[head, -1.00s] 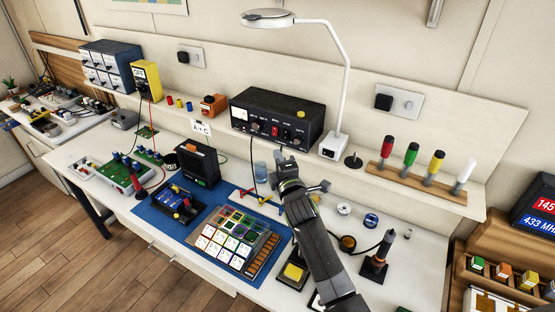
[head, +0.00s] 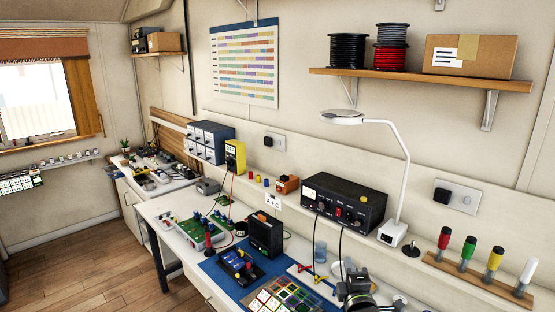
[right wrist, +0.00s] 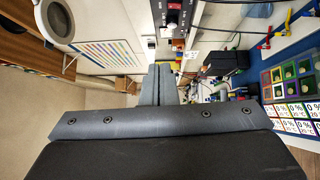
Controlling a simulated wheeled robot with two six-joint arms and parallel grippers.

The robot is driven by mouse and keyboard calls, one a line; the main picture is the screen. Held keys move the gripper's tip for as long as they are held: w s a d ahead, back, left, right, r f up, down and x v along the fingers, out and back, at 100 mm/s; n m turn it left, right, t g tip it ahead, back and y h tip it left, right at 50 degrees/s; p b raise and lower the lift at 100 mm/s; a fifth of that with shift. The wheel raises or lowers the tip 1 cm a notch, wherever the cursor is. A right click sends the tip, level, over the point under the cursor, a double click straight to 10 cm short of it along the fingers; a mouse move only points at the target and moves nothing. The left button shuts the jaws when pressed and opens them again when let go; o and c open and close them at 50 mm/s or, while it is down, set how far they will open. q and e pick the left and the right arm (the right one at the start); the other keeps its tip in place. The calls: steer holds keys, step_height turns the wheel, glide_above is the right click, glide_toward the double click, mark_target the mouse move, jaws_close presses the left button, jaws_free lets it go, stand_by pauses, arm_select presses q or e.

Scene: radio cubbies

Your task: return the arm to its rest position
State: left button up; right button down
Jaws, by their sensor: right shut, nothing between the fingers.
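My right gripper (head: 352,274) is at the bottom of the head view, over the workbench, to the right of a small clear cup; only its front part shows. In the right wrist view its two grey fingers (right wrist: 158,86) are together with nothing between them. It is apart from the black power supply (head: 344,202), which stands on the shelf behind. My left gripper is not in view.
A white lamp (head: 398,170) rises from the shelf right of the power supply. A blue mat (head: 212,267) carries a tray of tiles (head: 283,297). A handle rack (head: 478,277) is at right. A wall shelf (head: 420,80) holds spools and a box.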

steer(key=s+d+f+m+g+h, duration=0.2)
steer(key=s+d+f+m+g, duration=0.3)
steer(key=s, duration=0.6)
steer(key=s+d+f+m+g+h, duration=0.1)
steer(key=s+d+f+m+g, duration=0.2)
steer(key=s+d+f+m, duration=0.45)
steer(key=s+f+m+g+y, duration=0.15)
steer(key=s+m+g, duration=0.55)
steer(key=s, duration=2.1)
step_height(320, 180, down, 30)
steer(key=g+b, duration=0.1)
steer(key=b, duration=0.3)
arm_select(q)
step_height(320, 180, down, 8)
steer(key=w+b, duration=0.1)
steer(key=b, duration=0.3)
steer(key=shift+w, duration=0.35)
arm_select(e)
steer(key=s+f+g, duration=0.1)
steer(key=s+f, duration=1.4)
steer(key=f, duration=0.4)
steer(key=shift+a+f, duration=0.15)
steer(key=shift+a, duration=0.15)
